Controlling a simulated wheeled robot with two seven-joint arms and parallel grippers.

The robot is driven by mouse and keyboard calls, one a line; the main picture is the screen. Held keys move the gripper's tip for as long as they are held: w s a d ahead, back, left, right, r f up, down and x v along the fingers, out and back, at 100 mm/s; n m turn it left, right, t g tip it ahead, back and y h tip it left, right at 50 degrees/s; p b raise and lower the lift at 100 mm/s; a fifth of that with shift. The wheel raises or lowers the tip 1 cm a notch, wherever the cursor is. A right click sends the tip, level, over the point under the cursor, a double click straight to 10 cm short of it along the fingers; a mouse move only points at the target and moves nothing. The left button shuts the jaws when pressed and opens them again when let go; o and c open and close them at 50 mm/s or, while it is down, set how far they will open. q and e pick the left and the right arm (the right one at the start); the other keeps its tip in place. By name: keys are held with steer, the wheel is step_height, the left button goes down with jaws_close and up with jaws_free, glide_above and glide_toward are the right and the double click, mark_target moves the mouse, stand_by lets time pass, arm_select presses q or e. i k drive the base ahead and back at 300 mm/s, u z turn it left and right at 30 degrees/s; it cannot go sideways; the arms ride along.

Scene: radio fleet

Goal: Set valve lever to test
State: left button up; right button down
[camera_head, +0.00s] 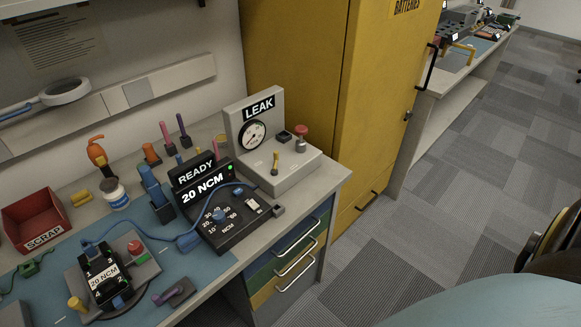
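The leak tester (292,172) is a light grey unit with an upright LEAK panel, standing at the right end of the workbench. A round gauge (252,135) is on its panel. A small yellow lever (275,162) stands up from its top face, in front of the gauge; it looks like the valve lever. Any position labels beside it are too small to read. A red-topped knob (301,135) and a small black part (284,137) are to its right. Neither of my grippers is in view.
A black 20 NCM torque unit (228,222) with a READY display stands just left of the tester. A black fixture (103,277), red scrap bin (34,219) and several tools stand further left. A yellow cabinet (376,90) rises behind. Carpeted floor (470,160) is open at right.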

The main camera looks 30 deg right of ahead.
mark_target(274, 172)
steer(key=k, duration=0.5)
steer(key=z, duration=1.05)
steer(key=i, duration=0.65)
steer(key=u, duration=1.3)
